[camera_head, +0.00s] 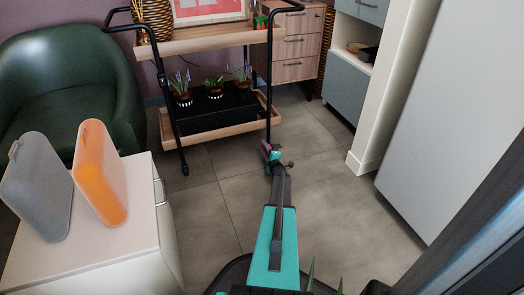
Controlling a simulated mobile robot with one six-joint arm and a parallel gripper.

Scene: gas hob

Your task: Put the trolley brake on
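The trolley (222,132) stands at the upper middle, with a black tube frame and two wooden shelves. Its near left wheel (185,169) shows on the floor. Its near right leg (269,85) runs down to where my gripper (274,158) is, and the wheel there is hidden or too small to make out. My arm reaches forward from the bottom, low over the floor. My gripper is at or just in front of the foot of that leg; I cannot tell if it touches. The fingers are too small to tell open from shut. I cannot make out the brake lever.
Potted plants in a black box (215,108) stand on the trolley's lower shelf. A green armchair (65,85) is at left. A white cabinet (85,255) bears a grey and an orange object (100,172). Wooden drawers (297,48) stand behind. Floor (325,195) right of my arm is clear.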

